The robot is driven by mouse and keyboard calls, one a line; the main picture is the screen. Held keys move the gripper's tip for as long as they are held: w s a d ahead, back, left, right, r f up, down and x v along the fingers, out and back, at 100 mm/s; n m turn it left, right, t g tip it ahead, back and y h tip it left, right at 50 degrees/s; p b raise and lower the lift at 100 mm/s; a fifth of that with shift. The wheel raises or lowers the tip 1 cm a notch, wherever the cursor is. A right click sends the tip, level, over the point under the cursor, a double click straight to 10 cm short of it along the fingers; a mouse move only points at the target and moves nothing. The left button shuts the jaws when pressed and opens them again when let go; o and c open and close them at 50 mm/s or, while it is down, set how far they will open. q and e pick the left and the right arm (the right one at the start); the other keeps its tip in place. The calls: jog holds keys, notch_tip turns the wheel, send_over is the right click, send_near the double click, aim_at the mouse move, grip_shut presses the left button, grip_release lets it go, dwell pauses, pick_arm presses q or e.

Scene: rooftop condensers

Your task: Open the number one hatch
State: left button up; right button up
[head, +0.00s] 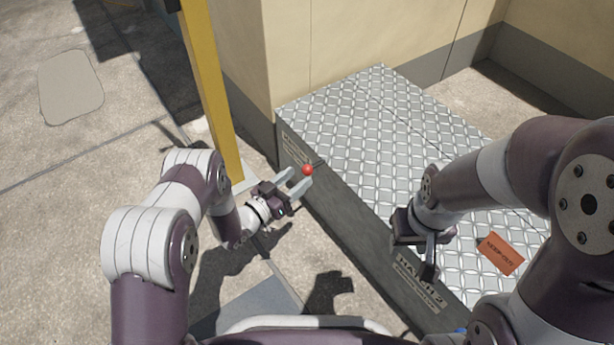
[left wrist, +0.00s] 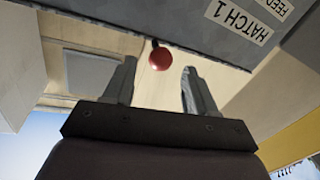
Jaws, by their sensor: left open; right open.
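The number one hatch (head: 332,112) is the far-left part of a diamond-plate cover on a low grey box, and its lid lies flat. Its front label (head: 294,146) is hard to read in the head view, but the HATCH 1 label (left wrist: 236,20) is clear in the left wrist view. A red ball knob (head: 307,170) sits at the box's front edge; it also shows in the left wrist view (left wrist: 159,58). My left gripper (head: 298,182) is open, with the knob just beyond and between its fingertips; contact is unclear. My right gripper (head: 428,258) is open above the hatch 2 front edge.
The HATCH 2 label (head: 420,283) is on the nearer front face. An orange tag (head: 500,253) lies on the plate at the right. A yellow post (head: 211,80) stands close to my left arm. A beige wall (head: 330,40) backs the box. Open floor lies left.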

aim_at(303, 173)
pick_arm(q)
jog(key=b+x, duration=0.2)
jog(key=x, duration=0.2)
jog(key=shift+w+d+f, duration=0.15)
jog(key=shift+w+f, duration=0.05)
jog(key=shift+w+d+r, duration=0.2)
pick_arm(e)
notch_tip(303, 173, down, 3)
jog(key=shift+r, duration=0.1)
pick_arm(q)
jog(key=shift+c, duration=0.3)
